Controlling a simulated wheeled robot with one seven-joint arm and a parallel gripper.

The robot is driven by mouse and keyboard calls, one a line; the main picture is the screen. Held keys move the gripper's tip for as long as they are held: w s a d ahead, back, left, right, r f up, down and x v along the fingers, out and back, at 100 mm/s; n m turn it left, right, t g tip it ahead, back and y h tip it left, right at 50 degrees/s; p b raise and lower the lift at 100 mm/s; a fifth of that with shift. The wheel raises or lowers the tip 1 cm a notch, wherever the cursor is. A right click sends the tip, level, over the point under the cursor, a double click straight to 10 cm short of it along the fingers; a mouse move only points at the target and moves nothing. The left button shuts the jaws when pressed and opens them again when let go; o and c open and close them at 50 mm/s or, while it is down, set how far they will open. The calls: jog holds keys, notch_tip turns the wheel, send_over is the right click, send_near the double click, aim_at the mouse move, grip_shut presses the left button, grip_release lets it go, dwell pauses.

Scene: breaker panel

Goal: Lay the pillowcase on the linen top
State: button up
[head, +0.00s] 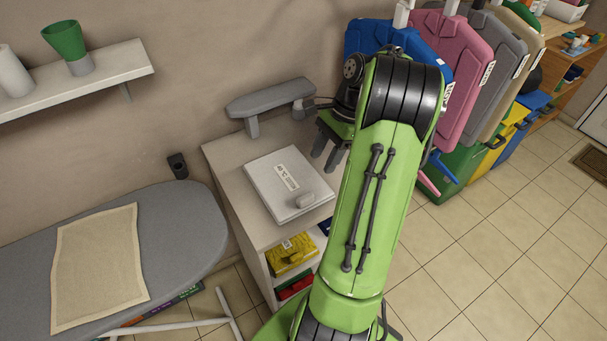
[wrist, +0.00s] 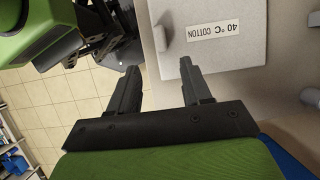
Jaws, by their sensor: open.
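A flat beige cloth (head: 98,262), which looks like the pillowcase, lies spread on the grey ironing board (head: 190,225) at the lower left. A low cabinet with a pale top (head: 230,165), perhaps the linen top, stands to its right. A white flat panel (head: 275,188) with a raised handle and a label rests on this top. It also shows in the wrist view (wrist: 228,70), labelled "40 °C COTTON". My gripper (head: 328,150) is open and empty near the cabinet's back right, apart from the cloth. In the wrist view, nothing is between its fingers (wrist: 158,72).
A small grey sleeve board (head: 270,98) stands at the cabinet's back. Yellow folded linen (head: 291,256) is on the shelf below. Blue, pink and grey labelled panels (head: 452,50) hang behind my arm, above coloured bins (head: 500,140). A wall shelf (head: 80,82) is upper left. Tiled floor is clear at right.

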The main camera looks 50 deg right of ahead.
jog(key=w+a+r+n+h, duration=0.15)
jog(key=a+r+n, duration=0.3)
jog(key=a, duration=0.45)
jog(key=w+a+r+n+h, duration=0.15)
jog(key=a+r+n, duration=0.3)
jog(key=a, duration=0.45)
jog(key=s+a+n+t+h, duration=0.1)
jog(key=s+a+n+t, duration=0.3)
jog(key=s+a+n, duration=0.6)
jog(key=shift+s+a+r+n, duration=0.2)
jog(key=shift+s+n, duration=0.55)
jog(key=shift+n, duration=0.35)
